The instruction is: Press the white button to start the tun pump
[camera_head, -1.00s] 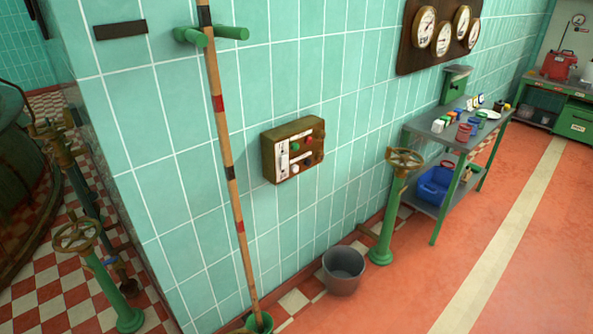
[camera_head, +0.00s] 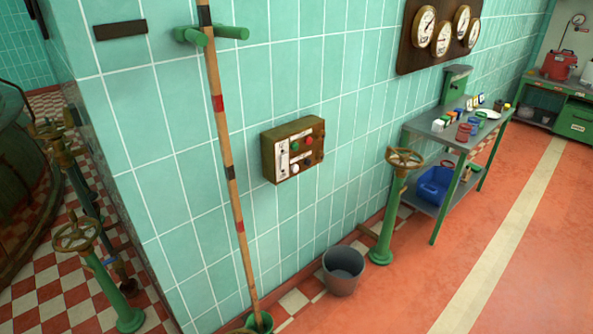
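A brown control box (camera_head: 293,149) is mounted on the teal tiled wall, left of the picture's middle. Its front plate carries several small buttons. Neither of my grippers shows in the head view, and nothing touches the box.
A long wooden pole (camera_head: 222,130) leans upright left of the box, by green pegs. A grey bucket (camera_head: 343,271) and a green valve pedestal (camera_head: 385,225) stand on the floor below and right. A grey-topped table (camera_head: 443,137) holds small items. The red floor at right is open.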

